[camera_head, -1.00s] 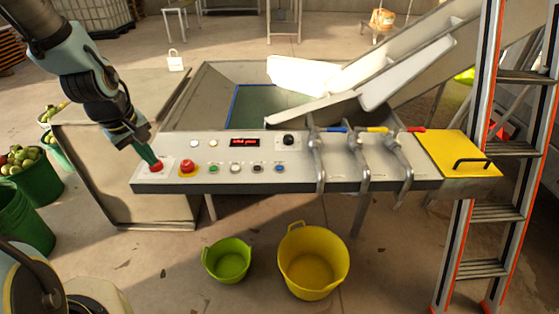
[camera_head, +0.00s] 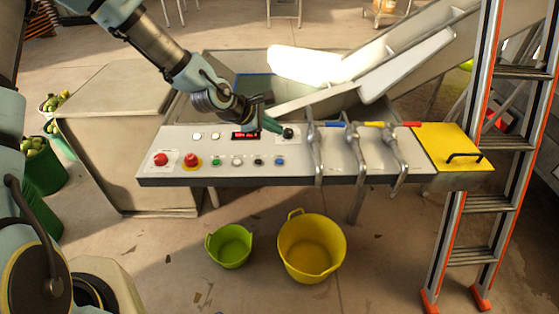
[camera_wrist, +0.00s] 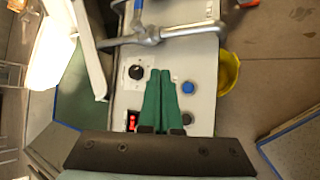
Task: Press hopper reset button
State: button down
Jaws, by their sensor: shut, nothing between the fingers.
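The control panel (camera_head: 330,165) carries a row of buttons; their labels are too small to read. From left, the row has a red button (camera_head: 161,159), a red mushroom button on yellow (camera_head: 193,160), a green (camera_head: 215,162), a white (camera_head: 237,162), a black (camera_head: 258,162) and a blue button (camera_head: 280,161). A black knob (camera_head: 288,132) and a red display (camera_head: 245,135) sit behind them. My gripper (camera_head: 279,128), with green fingers, is shut and empty, over the panel near the knob. In the wrist view, its fingertips (camera_wrist: 160,73) appear between the knob (camera_wrist: 136,72) and the blue button (camera_wrist: 188,87).
Metal lever valves (camera_head: 355,150) with blue, yellow and red handles stand right of the knob. A yellow plate (camera_head: 445,145) and a ladder (camera_head: 480,200) are farther right. A green tub (camera_head: 230,246) and a yellow tub (camera_head: 312,250) stand on the floor below.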

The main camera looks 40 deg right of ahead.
jog(key=b, duration=0.7)
send_over(279, 162)
jog(key=f, duration=0.5)
jog(key=a+f, duration=0.1)
jog(key=f, duration=0.1)
jog(key=shift+w+f, duration=0.15)
jog(key=shift+w, duration=0.1)
jog(key=shift+f, duration=0.75)
dwell(0.5)
jog(key=shift+f, duration=0.4)
jog(key=shift+f+b, duration=0.35)
jog(key=shift+f, duration=0.05)
dwell(0.5)
jog(key=shift+r, duration=0.1)
jog(key=shift+r+p, duration=0.75)
